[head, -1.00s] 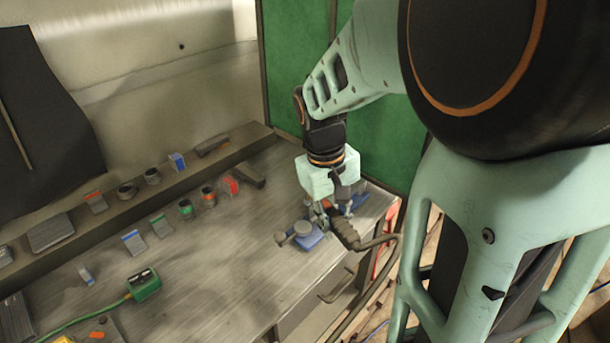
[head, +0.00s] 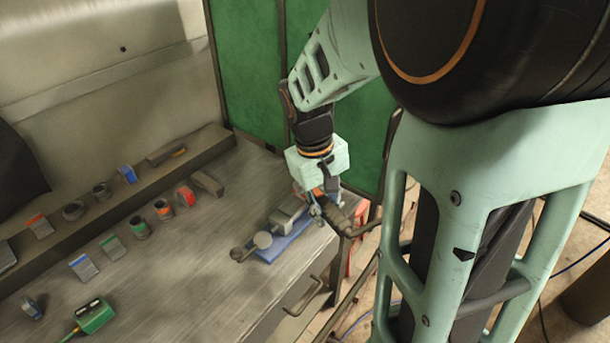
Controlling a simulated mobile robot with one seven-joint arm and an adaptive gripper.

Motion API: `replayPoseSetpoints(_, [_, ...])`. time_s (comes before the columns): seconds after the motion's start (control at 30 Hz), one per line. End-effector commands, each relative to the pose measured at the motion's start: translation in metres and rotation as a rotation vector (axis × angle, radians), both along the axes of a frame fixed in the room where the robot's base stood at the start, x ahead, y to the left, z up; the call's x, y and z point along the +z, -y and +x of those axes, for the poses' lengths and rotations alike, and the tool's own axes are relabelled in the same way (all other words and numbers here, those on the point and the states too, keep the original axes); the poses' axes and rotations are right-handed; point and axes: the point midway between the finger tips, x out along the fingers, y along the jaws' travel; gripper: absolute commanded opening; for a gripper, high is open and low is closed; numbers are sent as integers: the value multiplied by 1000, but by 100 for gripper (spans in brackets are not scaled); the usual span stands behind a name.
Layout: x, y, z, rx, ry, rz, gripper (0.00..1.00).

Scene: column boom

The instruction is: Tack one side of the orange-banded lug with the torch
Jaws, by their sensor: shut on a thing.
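My gripper (head: 324,207) is shut on the dark torch (head: 343,224) at the right end of the bench. The torch's hose runs off to the right; its tip is too small to make out. A grey plate-like piece with an orange band (head: 38,226) leans on the raised ledge at the left, probably the orange-banded lug. A short round piece with an orange band (head: 163,209) stands on the bench between a green-banded one (head: 139,227) and a red one (head: 185,195). My gripper is well to the right of all of these.
A grey vise-like tool on a blue base (head: 285,232) sits just left of my gripper. Blue-banded (head: 83,267) and green-banded (head: 113,246) plates stand on the bench (head: 190,275). A green box with a cable (head: 94,315) is at front left. A green screen (head: 250,70) stands behind.

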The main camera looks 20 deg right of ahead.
Motion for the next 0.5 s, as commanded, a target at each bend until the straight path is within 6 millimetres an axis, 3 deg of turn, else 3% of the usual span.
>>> replayPoseSetpoints(0.5, [-37, 2, 20, 0, 0, 0, 0])
